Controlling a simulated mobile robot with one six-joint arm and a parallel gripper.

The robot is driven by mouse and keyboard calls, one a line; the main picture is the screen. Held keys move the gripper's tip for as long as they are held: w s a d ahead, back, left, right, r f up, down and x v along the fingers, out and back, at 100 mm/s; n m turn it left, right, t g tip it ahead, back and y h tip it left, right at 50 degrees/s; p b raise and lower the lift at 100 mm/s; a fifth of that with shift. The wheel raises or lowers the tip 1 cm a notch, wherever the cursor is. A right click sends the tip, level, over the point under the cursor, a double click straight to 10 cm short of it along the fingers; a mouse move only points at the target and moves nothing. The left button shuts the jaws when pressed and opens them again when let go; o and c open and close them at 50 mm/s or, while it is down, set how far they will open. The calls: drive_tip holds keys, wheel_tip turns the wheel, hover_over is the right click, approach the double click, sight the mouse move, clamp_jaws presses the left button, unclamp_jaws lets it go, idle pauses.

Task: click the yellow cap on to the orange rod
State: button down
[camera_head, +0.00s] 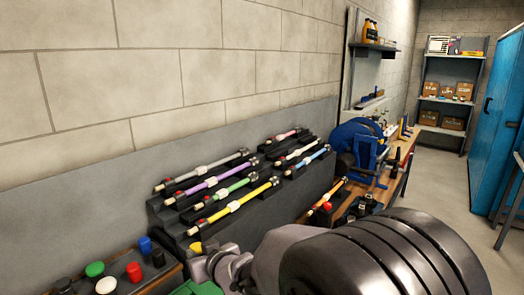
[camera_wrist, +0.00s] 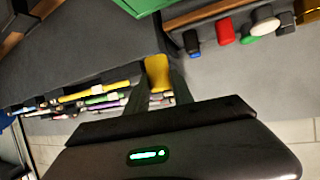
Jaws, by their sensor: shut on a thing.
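The yellow cap (camera_head: 195,247) is held up by my gripper (camera_head: 208,258), near the front of the dark rod rack. In the wrist view the yellow cap (camera_wrist: 157,72) sits between the two fingers of my gripper (camera_wrist: 158,88), which are shut on it. An orange rod with a pale middle (camera_head: 330,193) lies low at the right, beyond the rack and apart from the cap, with a red piece near its lower end. My own arm hides part of the area in front of it. I cannot pick it out in the wrist view.
The dark rack (camera_head: 270,215) bears several coloured rods, the yellow rod (camera_head: 235,205) nearest. A tray (camera_head: 165,278) at lower left holds loose caps, including red (camera_head: 133,271) and blue (camera_head: 145,244). A blue machine (camera_head: 358,148) stands on the wooden bench behind.

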drive_tip(key=d+m+t+h, duration=0.2)
drive_tip(key=d+m+h, duration=0.5)
drive_tip(key=d, duration=2.3)
drive_tip(key=shift+w+f+h, duration=0.15)
drive_tip(key=shift+w+h, duration=0.1)
drive_tip(key=shift+h, duration=0.15)
drive_tip(key=shift+a, duration=0.1)
